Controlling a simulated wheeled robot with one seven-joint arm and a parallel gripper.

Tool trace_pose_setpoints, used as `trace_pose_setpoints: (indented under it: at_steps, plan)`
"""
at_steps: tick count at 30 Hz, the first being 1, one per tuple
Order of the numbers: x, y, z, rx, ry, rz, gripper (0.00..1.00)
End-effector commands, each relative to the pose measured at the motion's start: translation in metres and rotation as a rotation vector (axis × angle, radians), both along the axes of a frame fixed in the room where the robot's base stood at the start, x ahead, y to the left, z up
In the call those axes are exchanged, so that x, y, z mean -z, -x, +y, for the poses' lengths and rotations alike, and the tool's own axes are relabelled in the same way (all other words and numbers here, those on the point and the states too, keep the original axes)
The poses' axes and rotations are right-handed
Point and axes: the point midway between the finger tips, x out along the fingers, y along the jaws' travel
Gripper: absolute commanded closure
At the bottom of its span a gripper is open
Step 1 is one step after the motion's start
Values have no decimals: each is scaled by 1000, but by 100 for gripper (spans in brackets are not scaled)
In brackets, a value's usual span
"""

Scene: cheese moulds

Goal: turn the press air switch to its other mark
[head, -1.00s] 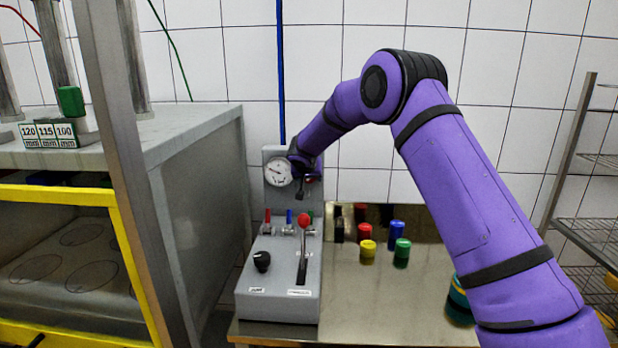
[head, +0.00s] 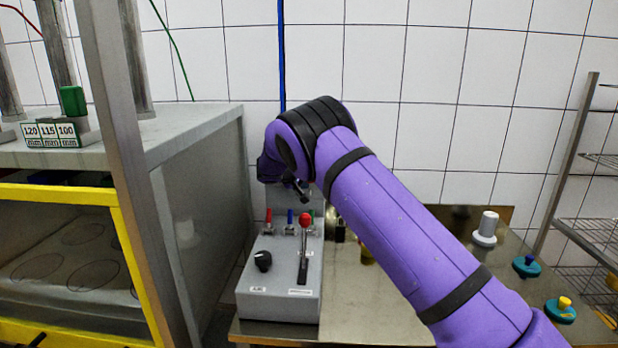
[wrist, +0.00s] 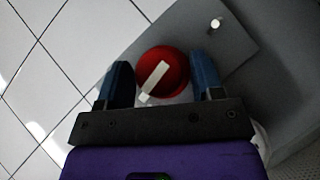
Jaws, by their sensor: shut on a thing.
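The press air switch (wrist: 168,68) shows in the wrist view as a round red knob with a white pointer bar set diagonally, from upper right to lower left. It is on a grey surface. My gripper (wrist: 160,76) has its two blue-padded fingers on either side of the knob, shut on it. In the head view my gripper (head: 300,188) is at the upright back of the grey console (head: 277,292). The red knob is hidden behind my arm there. The switch's marks cannot be made out.
The console has a black knob (head: 263,261), a red-balled lever (head: 306,220) and small coloured valves. A white spool-like piece (head: 486,229) and teal discs (head: 526,266) lie on the table at right, with a wire rack (head: 595,237) beyond.

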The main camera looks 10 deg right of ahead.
Motion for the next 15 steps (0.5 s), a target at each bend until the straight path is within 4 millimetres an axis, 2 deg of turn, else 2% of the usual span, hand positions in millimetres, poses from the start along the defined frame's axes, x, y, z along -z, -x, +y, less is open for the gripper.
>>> trace_pose_setpoints:
  at_steps: [15]
  plan:
    - [4,-1,2,-2,416,134,63]
